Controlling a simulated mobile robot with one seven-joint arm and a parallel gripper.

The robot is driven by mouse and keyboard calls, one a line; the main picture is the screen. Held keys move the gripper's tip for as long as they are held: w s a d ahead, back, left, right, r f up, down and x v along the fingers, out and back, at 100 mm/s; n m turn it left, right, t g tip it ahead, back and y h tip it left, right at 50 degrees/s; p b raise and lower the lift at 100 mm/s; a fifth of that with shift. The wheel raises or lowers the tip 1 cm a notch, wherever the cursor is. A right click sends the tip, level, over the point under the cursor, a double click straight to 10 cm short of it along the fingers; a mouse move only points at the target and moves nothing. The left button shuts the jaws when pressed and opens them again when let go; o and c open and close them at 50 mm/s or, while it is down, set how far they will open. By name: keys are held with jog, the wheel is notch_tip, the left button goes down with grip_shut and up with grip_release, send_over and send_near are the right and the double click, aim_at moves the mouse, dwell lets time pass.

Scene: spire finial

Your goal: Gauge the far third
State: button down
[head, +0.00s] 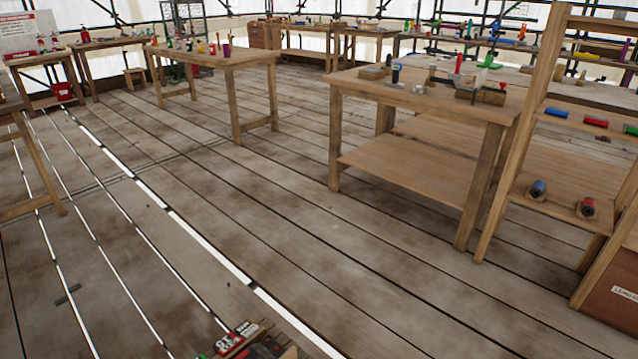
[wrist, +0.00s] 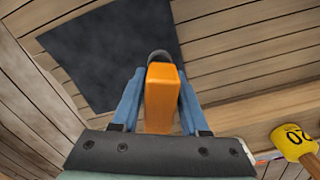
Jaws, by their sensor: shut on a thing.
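My gripper (wrist: 160,80) shows in the wrist view, its two blue fingers closed on either side of an orange block-like thing (wrist: 160,100). A dark grey rounded part shows at the orange thing's far end; I cannot tell what tool it is. A yellow piece marked 20 (wrist: 294,138) is at the right edge of the wrist view, apart from the gripper. The gripper is not visible in the head view. Nothing I can name as the far third stands out.
A workbench (head: 420,100) with tools stands right of centre, beside a wooden rack (head: 545,180) with coloured cylinders. Another table (head: 215,58) stands farther left. The plank floor (head: 180,200) between is mostly clear. A dark square (wrist: 110,50) shows in the wrist view.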

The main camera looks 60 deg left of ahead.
jog(key=shift+f, duration=0.2)
jog(key=shift+f+b, duration=1)
jog(key=shift+f, duration=0.5)
jog(key=shift+s+d+f+p, duration=0.1)
jog(key=shift+p, duration=0.2)
dwell(1.3)
notch_tip(320, 180, up, 5)
jog(key=p, duration=0.5)
jog(key=shift+p, duration=0.4)
dwell(1.3)
jog(key=shift+f+b, duration=1.65)
jog(key=shift+f, duration=0.55)
